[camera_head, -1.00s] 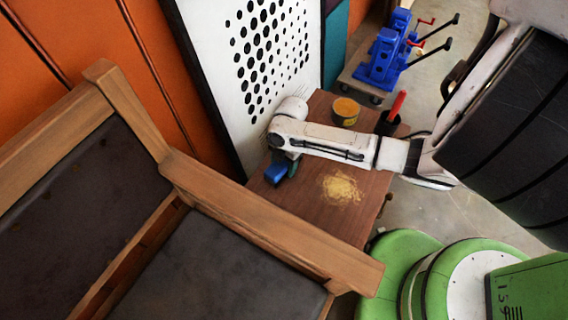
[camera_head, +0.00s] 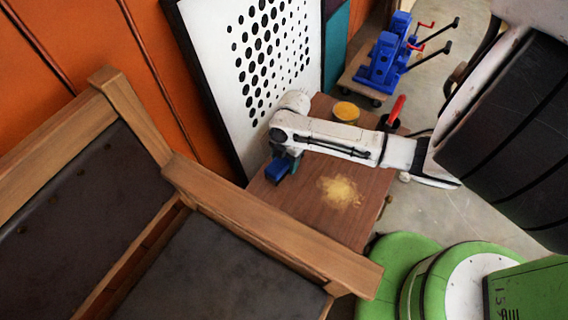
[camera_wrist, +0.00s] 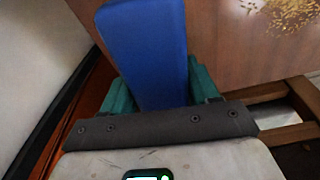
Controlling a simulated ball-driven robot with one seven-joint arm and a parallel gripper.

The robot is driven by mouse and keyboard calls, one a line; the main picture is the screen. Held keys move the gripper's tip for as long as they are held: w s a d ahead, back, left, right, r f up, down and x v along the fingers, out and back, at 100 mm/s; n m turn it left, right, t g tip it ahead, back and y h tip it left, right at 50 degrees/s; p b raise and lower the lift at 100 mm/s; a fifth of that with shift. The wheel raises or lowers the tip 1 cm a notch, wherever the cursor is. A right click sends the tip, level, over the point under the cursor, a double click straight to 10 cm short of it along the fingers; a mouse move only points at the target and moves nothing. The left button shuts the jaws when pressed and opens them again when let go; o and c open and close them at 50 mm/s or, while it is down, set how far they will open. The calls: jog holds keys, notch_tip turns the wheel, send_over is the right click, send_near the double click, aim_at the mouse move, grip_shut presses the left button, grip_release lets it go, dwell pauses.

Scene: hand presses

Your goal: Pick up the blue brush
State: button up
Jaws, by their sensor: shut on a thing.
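The blue brush (camera_head: 277,170) is at the left end of the small wooden table (camera_head: 315,215) in the head view. In the wrist view its blue body (camera_wrist: 148,50) fills the space between the two teal fingers. My gripper (camera_head: 291,163) is shut on it, with the fingers (camera_wrist: 160,88) on either side. The brush's underside is hidden, so I cannot tell whether it touches the tabletop.
A patch of yellow shavings (camera_head: 340,191) lies on the table. A yellow-topped tin (camera_head: 346,112) and a red-handled item (camera_head: 397,108) stand at the far end. A wooden-armed chair (camera_head: 250,225) borders the table's near side. A dotted white panel (camera_head: 240,90) stands behind.

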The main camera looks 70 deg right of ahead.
jog(key=s+d+r+p, duration=0.3)
jog(key=s+r, duration=0.6)
jog(key=s, duration=0.4)
jog(key=shift+s+r, duration=0.2)
jog(key=shift+d, duration=0.1)
